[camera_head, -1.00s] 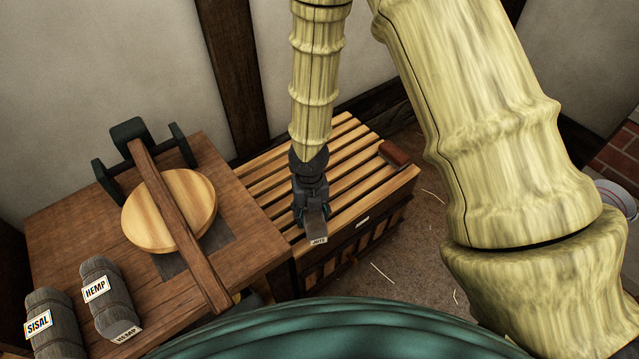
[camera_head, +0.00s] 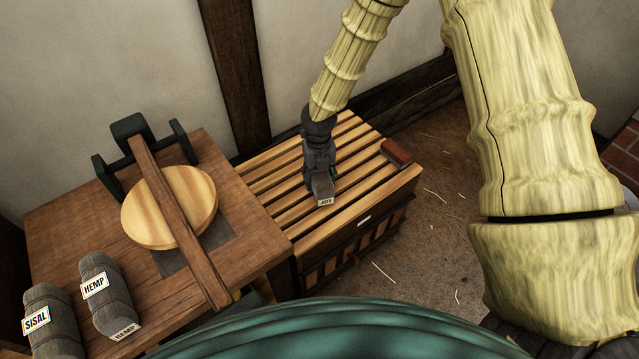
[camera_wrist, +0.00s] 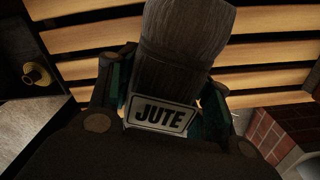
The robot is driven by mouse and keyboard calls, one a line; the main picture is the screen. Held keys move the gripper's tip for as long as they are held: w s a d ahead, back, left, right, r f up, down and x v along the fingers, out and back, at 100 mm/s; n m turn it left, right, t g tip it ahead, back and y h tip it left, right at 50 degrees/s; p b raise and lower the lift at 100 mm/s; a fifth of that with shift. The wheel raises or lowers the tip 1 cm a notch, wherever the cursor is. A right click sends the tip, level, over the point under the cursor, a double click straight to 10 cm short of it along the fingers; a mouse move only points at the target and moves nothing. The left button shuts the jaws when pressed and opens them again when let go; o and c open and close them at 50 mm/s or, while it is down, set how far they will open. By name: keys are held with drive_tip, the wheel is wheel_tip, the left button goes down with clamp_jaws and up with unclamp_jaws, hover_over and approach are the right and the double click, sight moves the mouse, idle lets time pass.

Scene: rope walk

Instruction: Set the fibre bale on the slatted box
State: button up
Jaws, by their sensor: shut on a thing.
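The fibre bale (camera_head: 323,187) is a small grey bundle with a white JUTE label. It shows large in the wrist view (camera_wrist: 182,45), between the fingers. My gripper (camera_head: 318,172) is shut on it, over the middle of the slatted box (camera_head: 262,184). In the wrist view, my gripper (camera_wrist: 165,95) has a finger on each side of the bale. The box has light wooden slats on top and a dark, barred front with a small white label. The slats show behind the bale in the wrist view (camera_wrist: 270,52). I cannot tell whether the bale touches them.
A red-brown block (camera_head: 396,151) lies at the box's right end. To the left, a wooden table (camera_head: 70,220) holds a round wooden disc (camera_head: 150,220) under a bar, a dark frame (camera_head: 130,130), a HEMP bale (camera_head: 105,300) and a SISAL bale (camera_head: 50,318). The wall is close behind.

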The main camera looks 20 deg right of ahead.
sight(319, 183)
drive_tip(key=shift+w+f+b, duration=0.2)
drive_tip(key=shift+f+b, duration=0.3)
drive_tip(key=shift+f, duration=1.25)
drive_tip(key=shift+f, duration=0.1)
drive_tip(key=o, duration=1.1)
wheel_tip(319, 183, up, 12)
drive_tip(key=shift+r+p, duration=0.1)
drive_tip(key=shift+p, duration=1.15)
drive_tip(key=shift+s, duration=0.1)
